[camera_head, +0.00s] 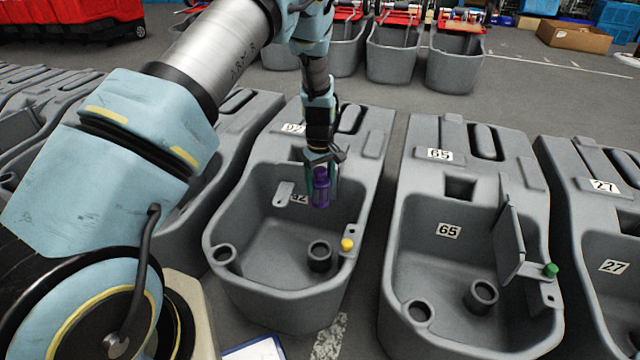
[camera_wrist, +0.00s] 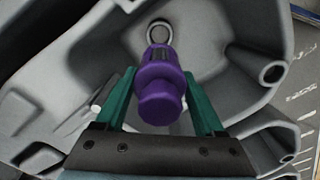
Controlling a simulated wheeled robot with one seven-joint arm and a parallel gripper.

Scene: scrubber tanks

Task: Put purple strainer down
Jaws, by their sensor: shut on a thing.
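My gripper (camera_head: 320,180) is shut on the purple strainer (camera_head: 320,190). It holds the strainer roughly upright above the open basin of the grey tank (camera_head: 285,300) labelled 92. In the wrist view the purple strainer (camera_wrist: 161,92) lies between the two green fingers of my gripper (camera_wrist: 160,105), and the grey basin shows beneath it. A dark round socket (camera_head: 319,256) stands on the basin floor, below the strainer in the head view. In the wrist view a pale ring (camera_wrist: 159,31) shows just beyond the strainer's far end.
A yellow cap (camera_head: 347,244) sits on the tank's right rim. To the right stands tank 65 (camera_head: 400,230) with a raised flap (camera_head: 508,240) and a green cap (camera_head: 550,270). Tank 27 (camera_head: 570,190) is beyond it. More grey tanks stand left and behind.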

